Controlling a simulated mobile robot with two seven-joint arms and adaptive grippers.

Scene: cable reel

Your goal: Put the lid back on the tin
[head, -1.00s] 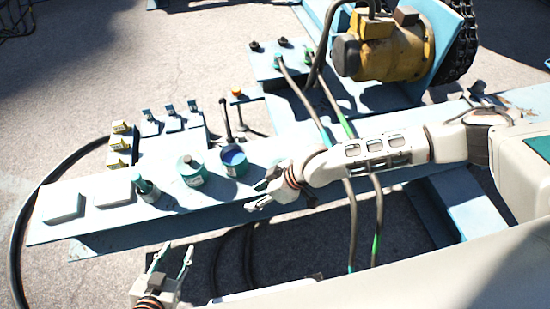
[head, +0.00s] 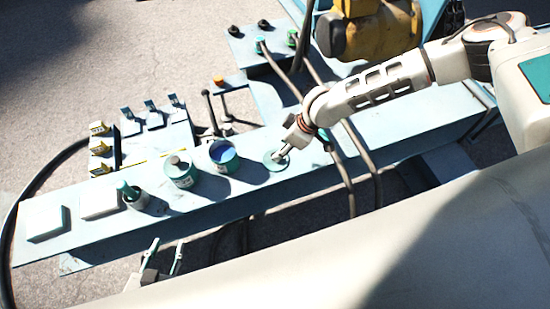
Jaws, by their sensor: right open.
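An open tin (head: 223,157) with dark blue inside stands on the pale blue beam. A flat teal lid (head: 270,163) lies on the beam to the right of that tin. My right gripper (head: 281,155) is over the lid with its jaws open; its fingertips partly hide the lid, and I cannot tell whether they touch it. A second tin (head: 181,171) with a teal top stands left of the open tin. My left gripper (head: 164,256) is open and empty below the beam's front edge, with its fingers apart.
A small green-topped container (head: 132,194) and two white blocks (head: 45,222) stand further left on the beam (head: 360,165). Hoses cross the beam right of the lid. Switches (head: 152,117) and a yellow motor (head: 370,35) are behind.

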